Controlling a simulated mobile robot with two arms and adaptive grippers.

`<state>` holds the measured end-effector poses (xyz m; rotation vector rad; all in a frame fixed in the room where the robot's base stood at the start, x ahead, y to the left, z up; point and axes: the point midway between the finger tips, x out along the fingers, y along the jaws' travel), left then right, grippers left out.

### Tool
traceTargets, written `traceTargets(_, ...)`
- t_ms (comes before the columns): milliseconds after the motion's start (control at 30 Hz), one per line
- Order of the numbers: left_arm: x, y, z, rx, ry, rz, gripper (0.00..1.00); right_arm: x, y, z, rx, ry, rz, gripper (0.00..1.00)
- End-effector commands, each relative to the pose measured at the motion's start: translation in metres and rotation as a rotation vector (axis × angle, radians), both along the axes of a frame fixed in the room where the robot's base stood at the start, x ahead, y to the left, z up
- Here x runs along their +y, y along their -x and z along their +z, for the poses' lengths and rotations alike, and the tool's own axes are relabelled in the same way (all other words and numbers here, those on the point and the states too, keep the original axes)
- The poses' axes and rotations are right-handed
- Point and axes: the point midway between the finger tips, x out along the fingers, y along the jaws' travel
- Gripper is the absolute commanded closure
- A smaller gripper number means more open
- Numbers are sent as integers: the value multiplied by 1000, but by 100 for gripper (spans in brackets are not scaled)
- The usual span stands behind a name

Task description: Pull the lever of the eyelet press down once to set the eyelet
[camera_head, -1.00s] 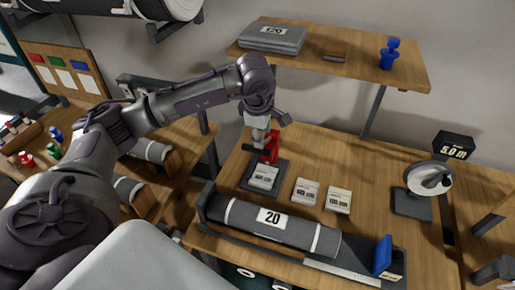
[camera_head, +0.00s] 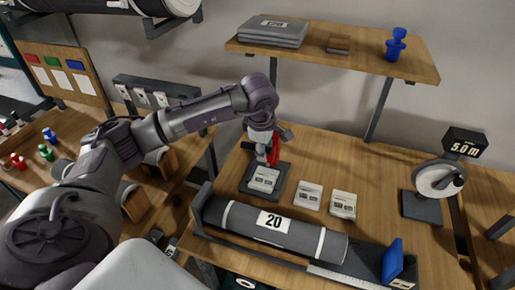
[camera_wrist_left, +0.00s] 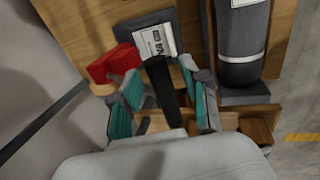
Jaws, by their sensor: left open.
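The eyelet press has a red body (camera_head: 272,152) and stands on a dark base plate (camera_head: 249,185) on the wooden bench. A labelled pack (camera_head: 264,179) lies on that plate. My left gripper (camera_head: 264,142) is at the press from above and partly hides it. In the left wrist view the teal-padded fingers of my gripper (camera_wrist_left: 160,82) are open, one on each side of the black lever (camera_wrist_left: 168,92). I cannot tell whether they touch it. The red body (camera_wrist_left: 114,65) shows beyond the left finger. My right gripper is not in view.
Two labelled packs (camera_head: 308,196) (camera_head: 343,204) lie right of the press. A grey roll marked 20 (camera_head: 245,216) lies in front. A measuring wheel with a 5.0 m display (camera_head: 463,145) stands at the right. A shelf (camera_head: 300,50) hangs above the bench.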

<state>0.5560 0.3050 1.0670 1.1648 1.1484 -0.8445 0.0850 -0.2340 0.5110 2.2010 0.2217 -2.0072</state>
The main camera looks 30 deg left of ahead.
Motion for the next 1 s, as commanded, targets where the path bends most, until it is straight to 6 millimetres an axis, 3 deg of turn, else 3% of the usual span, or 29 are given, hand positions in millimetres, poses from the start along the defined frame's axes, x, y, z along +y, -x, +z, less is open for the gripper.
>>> traceTargets(100,0,0,0,0,0,0,56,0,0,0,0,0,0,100)
traceTargets(333,0,0,0,0,0,0,92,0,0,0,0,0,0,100)
traceTargets(1000,-2,8,-16,2,0,0,92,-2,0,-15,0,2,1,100)
